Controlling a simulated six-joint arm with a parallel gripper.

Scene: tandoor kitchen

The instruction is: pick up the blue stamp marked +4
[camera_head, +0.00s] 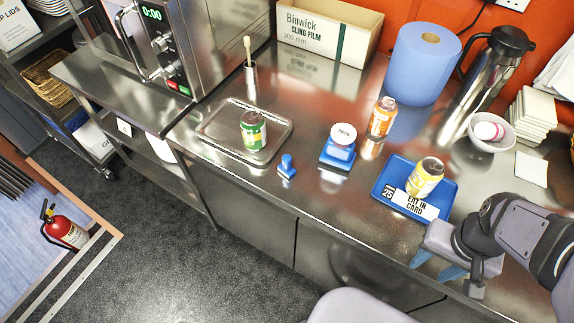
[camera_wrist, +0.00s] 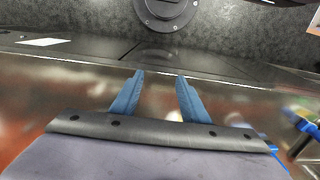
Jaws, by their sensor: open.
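A small blue stamp (camera_head: 286,166) with a knob handle stands near the front edge of the steel counter, left of centre in the head view. No +4 mark can be read on it. A larger blue block (camera_head: 337,153) with a round white top stands to its right. My gripper (camera_head: 436,266) is at the lower right of the head view, over the counter's front edge, well right of the stamp. Its two blue fingers also show in the wrist view (camera_wrist: 159,77), apart with nothing between them. I cannot make out the stamp in the wrist view.
A blue tray (camera_head: 440,207) with a yellow can (camera_head: 425,178) lies between my gripper and the stamp. A steel tray (camera_head: 215,122) with a green can (camera_head: 253,130) is behind the stamp. An orange can (camera_head: 381,118) stands farther back. The counter right around the stamp is bare.

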